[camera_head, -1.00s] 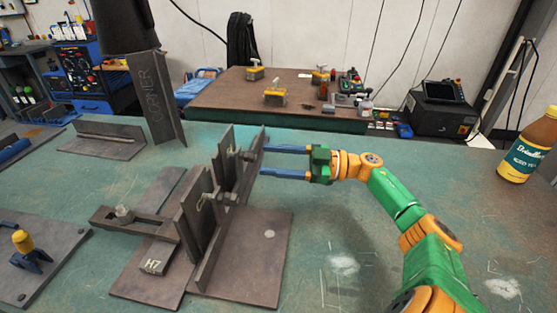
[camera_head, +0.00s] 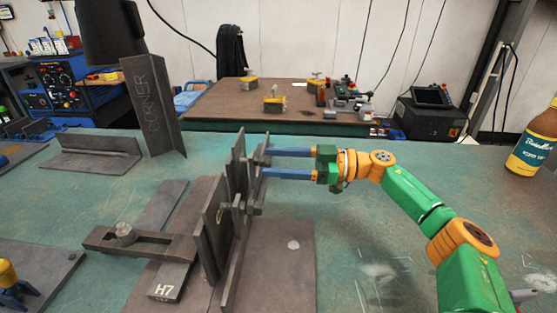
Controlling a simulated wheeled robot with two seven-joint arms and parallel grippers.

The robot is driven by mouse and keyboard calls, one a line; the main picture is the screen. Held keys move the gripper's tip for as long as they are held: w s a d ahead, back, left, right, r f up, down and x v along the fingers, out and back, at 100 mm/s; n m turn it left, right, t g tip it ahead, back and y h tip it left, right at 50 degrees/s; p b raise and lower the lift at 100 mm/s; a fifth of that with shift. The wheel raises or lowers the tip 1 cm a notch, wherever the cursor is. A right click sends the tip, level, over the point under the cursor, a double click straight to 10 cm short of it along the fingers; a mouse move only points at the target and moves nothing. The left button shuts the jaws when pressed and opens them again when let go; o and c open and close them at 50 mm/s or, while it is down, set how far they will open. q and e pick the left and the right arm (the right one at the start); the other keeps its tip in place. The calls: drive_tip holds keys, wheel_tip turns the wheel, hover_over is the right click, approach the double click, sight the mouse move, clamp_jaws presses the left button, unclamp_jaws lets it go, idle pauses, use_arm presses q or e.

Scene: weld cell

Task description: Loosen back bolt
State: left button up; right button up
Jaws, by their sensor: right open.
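A steel fixture with upright plates (camera_head: 211,235) stands on a flat base plate (camera_head: 282,268) left of the picture's middle. The plates are seen nearly edge-on, so the back bolt between them is hidden or too small to tell. My right gripper (camera_head: 266,161) has a green body and two long blue fingers pointing left. The fingers are apart, with their tips at the far right edge of the upright plates. I cannot tell whether they touch the plates or go around a bolt. My left gripper is not in view.
A clamp bar with a nut (camera_head: 124,233) and a block marked H7 (camera_head: 171,284) lie left of the plates. A CORNER angle piece (camera_head: 150,105) stands behind. A brown bottle (camera_head: 535,140) stands far right. The green table (camera_head: 370,240) is clear right of the fixture.

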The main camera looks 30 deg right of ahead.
drive_tip(key=shift+s+d, duration=0.1)
drive_tip(key=shift+c, duration=0.4)
clamp_jaws()
drive_tip(key=shift+n, duration=0.3)
drive_tip(key=shift+n, duration=0.3)
drive_tip(key=shift+n+p, duration=0.4)
drive_tip(key=shift+n, duration=2.4)
